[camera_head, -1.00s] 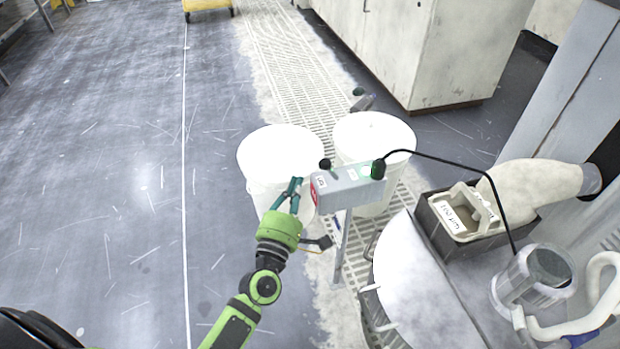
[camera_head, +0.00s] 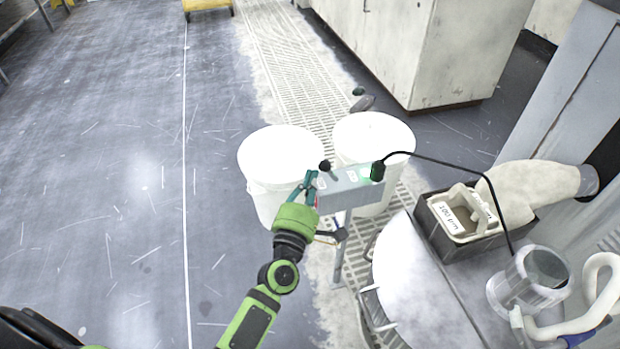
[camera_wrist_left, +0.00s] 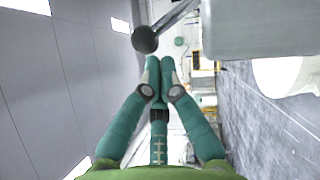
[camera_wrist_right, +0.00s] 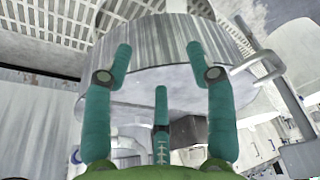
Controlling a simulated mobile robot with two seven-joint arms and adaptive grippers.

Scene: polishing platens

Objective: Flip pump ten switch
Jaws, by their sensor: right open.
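The grey switch box (camera_head: 345,184) stands on a post in front of two white buckets in the head view. My left gripper (camera_head: 311,176) is beside the left end, near the knob. In the left wrist view the knob (camera_wrist_left: 145,40) is just beyond my closed fingertips (camera_wrist_left: 160,62), slightly left; nothing is between them. Contact is unclear. My right gripper (camera_wrist_right: 159,52) is open and empty in the right wrist view, below a grey round drum (camera_wrist_right: 165,70).
White buckets (camera_head: 270,160) (camera_head: 373,140) stand behind the box. A black cable (camera_head: 450,165) runs from its plug to the right. A white round platen (camera_head: 420,285) and a dark bin (camera_head: 440,232) are at right. Floor at left is clear.

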